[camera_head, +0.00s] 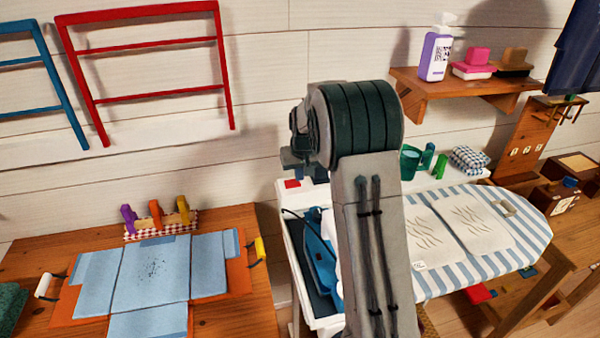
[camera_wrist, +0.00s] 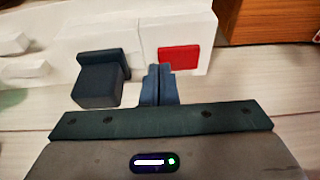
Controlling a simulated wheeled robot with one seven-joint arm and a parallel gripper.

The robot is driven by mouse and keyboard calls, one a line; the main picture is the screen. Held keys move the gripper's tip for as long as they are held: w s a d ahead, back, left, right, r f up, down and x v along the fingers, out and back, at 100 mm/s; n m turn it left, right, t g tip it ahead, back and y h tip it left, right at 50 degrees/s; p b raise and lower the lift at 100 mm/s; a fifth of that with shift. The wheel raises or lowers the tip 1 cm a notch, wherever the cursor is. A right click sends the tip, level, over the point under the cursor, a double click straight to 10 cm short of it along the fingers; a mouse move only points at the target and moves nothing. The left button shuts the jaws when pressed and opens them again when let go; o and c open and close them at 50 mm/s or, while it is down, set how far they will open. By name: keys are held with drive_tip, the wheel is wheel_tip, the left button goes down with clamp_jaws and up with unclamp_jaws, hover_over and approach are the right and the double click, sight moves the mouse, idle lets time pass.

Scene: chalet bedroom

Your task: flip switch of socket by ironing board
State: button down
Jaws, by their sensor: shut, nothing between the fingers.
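The white socket (camera_wrist: 145,42) fills the upper middle of the wrist view. It has a red switch (camera_wrist: 179,59) on its right part and a dark blue plug (camera_wrist: 100,80) on its left part. In the head view the red switch (camera_head: 292,183) shows at the left end of the ironing board (camera_head: 535,222), just left of my arm. My gripper (camera_wrist: 159,70) is shut and empty. Its fingertips appear between the plug and the switch, close to the switch's left edge. I cannot tell whether they touch it. In the head view my arm hides most of the socket.
A blue iron (camera_head: 320,255) rests left of my arm. A green mug (camera_head: 410,160) stands behind the striped board. A wooden shelf (camera_head: 410,82) with a purple bottle (camera_head: 435,55) hangs above. A wooden table (camera_head: 235,312) with folded blue cloth (camera_head: 150,285) is at left.

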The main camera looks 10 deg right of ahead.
drive_tip(key=shift+d+f+y+b, duration=0.15)
drive_tip(key=shift+f+y+b, duration=0.15)
drive_tip(key=shift+f+y, duration=0.1)
drive_tip(key=shift+r, duration=0.15)
drive_tip(key=shift+a+r+p, duration=0.3)
drive_tip(key=shift+a+r, duration=0.05)
drive_tip(key=shift+a, duration=0.45)
drive_tip(key=shift+r, duration=0.1)
drive_tip(key=shift+d+r+p, duration=0.1)
drive_tip(key=shift+r+p, duration=0.2)
drive_tip(key=r+p, duration=0.1)
drive_tip(key=r, duration=0.1)
drive_tip(key=r+p, duration=0.1)
drive_tip(key=r, duration=0.1)
drive_tip(key=shift+d+r, duration=0.1)
drive_tip(key=shift+d, duration=0.3)
drive_tip(key=d+b+v, duration=0.1)
drive_tip(key=v, duration=0.8)
drive_tip(key=shift+s+d, duration=0.2)
